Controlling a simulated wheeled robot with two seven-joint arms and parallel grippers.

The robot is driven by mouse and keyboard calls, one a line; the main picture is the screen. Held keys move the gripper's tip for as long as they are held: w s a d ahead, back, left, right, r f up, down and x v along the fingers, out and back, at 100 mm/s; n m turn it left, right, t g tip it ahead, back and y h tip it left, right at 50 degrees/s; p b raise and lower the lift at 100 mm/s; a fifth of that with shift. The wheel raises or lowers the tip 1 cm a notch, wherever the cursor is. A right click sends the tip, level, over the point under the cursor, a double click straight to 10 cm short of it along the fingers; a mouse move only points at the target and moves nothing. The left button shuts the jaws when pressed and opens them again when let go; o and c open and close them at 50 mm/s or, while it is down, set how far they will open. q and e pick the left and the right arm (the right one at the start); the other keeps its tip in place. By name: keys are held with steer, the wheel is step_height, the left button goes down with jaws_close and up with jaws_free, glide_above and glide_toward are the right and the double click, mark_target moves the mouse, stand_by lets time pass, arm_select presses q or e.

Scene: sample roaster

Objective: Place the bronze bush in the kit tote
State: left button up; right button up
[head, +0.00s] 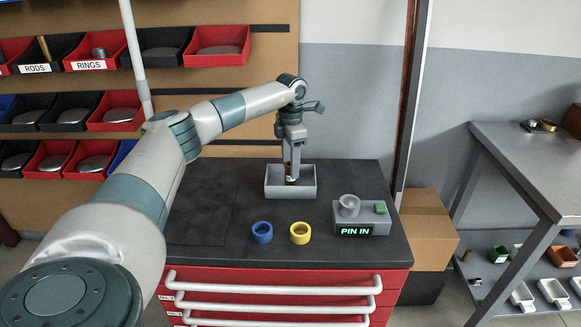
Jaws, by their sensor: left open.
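The kit tote (277,192) is a small open grey box on the dark top of the red drawer cabinet. My left gripper (291,177) points straight down into it, with its fingertips inside the walls. The gripper is open. A small bronze-brown piece (291,180), which looks like the bronze bush, shows at the fingertips inside the tote. The fingers and front wall hide part of it, and I cannot tell whether it rests on the tote's floor. My right gripper is not in view.
Bins labelled RODS and RINGS hang behind left. A metal bench (520,160) stands at right.

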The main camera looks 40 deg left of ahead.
arm_select(q)
step_height(320, 180, up, 10)
steer(key=shift+f, duration=0.25)
steer(key=shift+r, duration=0.7)
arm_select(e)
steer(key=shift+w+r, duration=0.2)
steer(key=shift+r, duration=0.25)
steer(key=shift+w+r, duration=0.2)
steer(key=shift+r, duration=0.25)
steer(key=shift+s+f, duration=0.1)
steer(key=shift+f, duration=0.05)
